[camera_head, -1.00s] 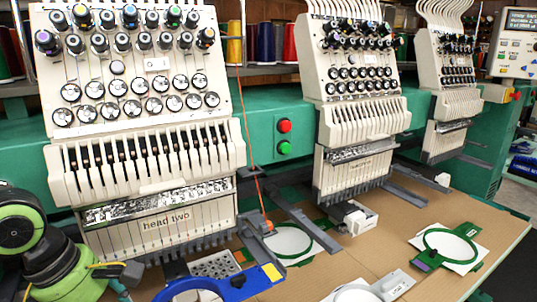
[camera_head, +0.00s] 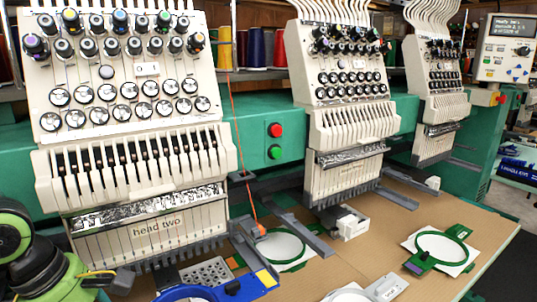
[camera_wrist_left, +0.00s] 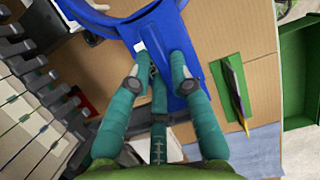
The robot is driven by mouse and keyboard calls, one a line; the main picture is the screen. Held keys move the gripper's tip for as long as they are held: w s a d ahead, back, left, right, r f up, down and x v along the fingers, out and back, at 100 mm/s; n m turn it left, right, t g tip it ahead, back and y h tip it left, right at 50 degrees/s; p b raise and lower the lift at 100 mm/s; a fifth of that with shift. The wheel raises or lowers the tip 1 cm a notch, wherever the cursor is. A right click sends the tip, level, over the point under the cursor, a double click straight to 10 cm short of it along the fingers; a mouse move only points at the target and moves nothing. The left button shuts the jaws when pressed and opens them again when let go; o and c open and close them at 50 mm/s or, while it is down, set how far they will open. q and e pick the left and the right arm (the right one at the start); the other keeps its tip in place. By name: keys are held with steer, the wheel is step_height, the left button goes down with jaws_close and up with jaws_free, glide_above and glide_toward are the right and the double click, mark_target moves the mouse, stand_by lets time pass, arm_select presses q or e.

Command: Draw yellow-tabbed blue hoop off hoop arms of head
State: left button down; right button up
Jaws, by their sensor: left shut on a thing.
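A grey hoop arm (camera_head: 243,245) of this head shows just behind the tab. I cannot tell whether the hoop touches it. In the left wrist view, my left gripper (camera_wrist_left: 163,84) is shut on the blue hoop (camera_wrist_left: 185,35) with its teal fingers on its body. My right gripper is not in view.
The tan table (camera_head: 400,212) holds a green hoop on white cloth (camera_head: 440,248) at right and another green hoop (camera_head: 304,250) behind the blue one. A perforated grey block (camera_head: 205,272) lies close behind the blue hoop. An orange thread (camera_head: 238,130) hangs near head two.

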arm_select(q)
steer(key=shift+r, duration=0.4)
steer(key=shift+s+d+b, duration=0.3)
steer(key=shift+s, duration=0.1)
steer(key=s+d, duration=0.1)
steer(key=s+b, duration=0.1)
steer(key=s+d+b, duration=0.1)
steer(key=s, duration=0.1)
steer(key=shift+s+d+r, duration=0.1)
steer(key=shift+d, duration=0.2)
